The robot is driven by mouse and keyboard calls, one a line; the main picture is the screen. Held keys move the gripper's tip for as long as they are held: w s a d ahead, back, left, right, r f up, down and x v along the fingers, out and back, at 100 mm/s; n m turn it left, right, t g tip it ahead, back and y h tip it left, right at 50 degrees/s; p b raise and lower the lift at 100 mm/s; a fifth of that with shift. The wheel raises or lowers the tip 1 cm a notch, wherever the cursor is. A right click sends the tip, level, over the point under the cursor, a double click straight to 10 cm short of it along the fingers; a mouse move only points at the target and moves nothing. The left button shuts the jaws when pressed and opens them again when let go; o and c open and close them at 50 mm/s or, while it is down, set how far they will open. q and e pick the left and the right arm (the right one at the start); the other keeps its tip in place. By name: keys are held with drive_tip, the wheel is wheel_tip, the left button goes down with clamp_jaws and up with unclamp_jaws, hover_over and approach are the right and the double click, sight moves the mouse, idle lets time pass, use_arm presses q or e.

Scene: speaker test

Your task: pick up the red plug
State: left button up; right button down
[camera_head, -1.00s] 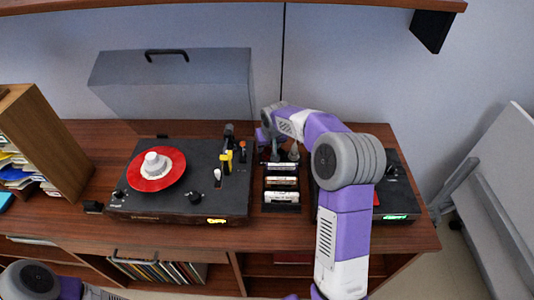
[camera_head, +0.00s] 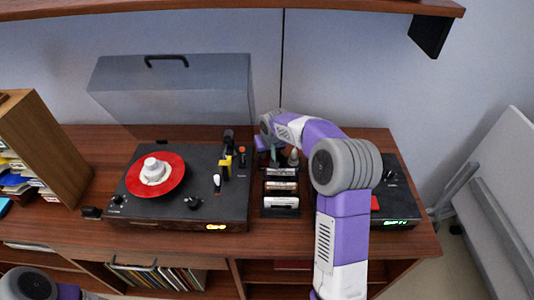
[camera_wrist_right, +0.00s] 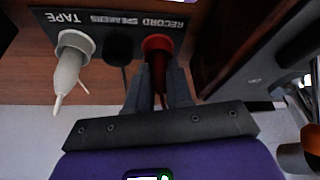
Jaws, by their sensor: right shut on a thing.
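The red plug (camera_wrist_right: 157,45) shows in the right wrist view, at the panel position labelled RECORD. Its dark lower part is between the two fingers of my right gripper (camera_wrist_right: 159,92), which is shut on it. The plug looks still at its socket; I cannot tell how deep it sits. In the head view my right gripper (camera_head: 268,148) is small and partly hidden at the back of the cabinet, and the plug cannot be made out there. My left gripper is not in view; only part of my left arm shows at the lower left.
A white plug (camera_wrist_right: 70,62) is at TAPE and a black plug (camera_wrist_right: 118,48) at SPEAKERS, close beside the red one. A turntable (camera_head: 125,207) with a red record stands left of a cassette rack (camera_head: 281,211). A dark device (camera_head: 395,190) stands right, partly behind my arm.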

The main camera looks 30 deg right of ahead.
wheel_tip(320, 180, up, 4)
drive_tip(key=shift+r+p, duration=0.1)
drive_tip(key=shift+p, duration=0.85)
drive_tip(key=s+d+p, duration=0.1)
drive_tip(key=d, duration=0.5)
drive_tip(key=s+d+p, duration=0.1)
drive_tip(key=d, duration=0.5)
drive_tip(key=d+p, duration=0.1)
drive_tip(key=d, duration=0.4)
drive_tip(key=shift+s+d+f, duration=0.4)
drive_tip(key=shift+r, duration=0.1)
drive_tip(key=shift+r+p, duration=0.45)
drive_tip(key=shift+p, duration=0.2)
